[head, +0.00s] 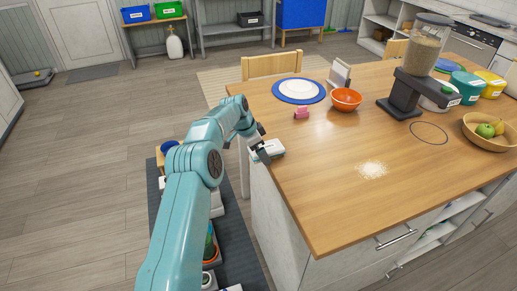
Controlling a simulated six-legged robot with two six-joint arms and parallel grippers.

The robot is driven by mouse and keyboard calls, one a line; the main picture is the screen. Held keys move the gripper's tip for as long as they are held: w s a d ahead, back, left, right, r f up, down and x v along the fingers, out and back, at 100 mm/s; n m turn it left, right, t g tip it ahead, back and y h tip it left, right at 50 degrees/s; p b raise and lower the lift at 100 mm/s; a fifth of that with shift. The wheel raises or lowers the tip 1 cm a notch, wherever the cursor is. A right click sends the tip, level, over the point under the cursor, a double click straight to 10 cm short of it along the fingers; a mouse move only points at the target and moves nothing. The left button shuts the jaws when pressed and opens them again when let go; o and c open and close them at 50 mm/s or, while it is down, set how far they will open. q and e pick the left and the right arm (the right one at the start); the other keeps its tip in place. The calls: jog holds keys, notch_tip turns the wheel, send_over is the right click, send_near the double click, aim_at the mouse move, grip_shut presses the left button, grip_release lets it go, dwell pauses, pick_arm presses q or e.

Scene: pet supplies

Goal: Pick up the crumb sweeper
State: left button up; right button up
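A small white block-like thing (274,148), which looks like the crumb sweeper, lies at the left edge of the wooden table. My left gripper (262,148) is right at it, with dark fingers over its left end. The gripper is small and partly merges with the white thing, so I cannot tell whether the fingers are closed on it. A pale patch of crumbs (371,170) lies on the table to the right. My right gripper is not in view.
The table (330,210) is clear at its near end. Farther back are a pink item (302,113), an orange bowl (346,99), a blue-rimmed plate (299,90), a dark feeder (405,95) and a fruit bowl (490,133). A chair (271,65) stands behind.

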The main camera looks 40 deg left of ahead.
pick_arm(q)
jog(key=b+v, duration=0.1)
jog(key=v, duration=0.8)
jog(key=p+v, duration=0.1)
jog(key=v, duration=0.6)
jog(key=shift+r, duration=0.2)
jog(key=shift+s, duration=0.1)
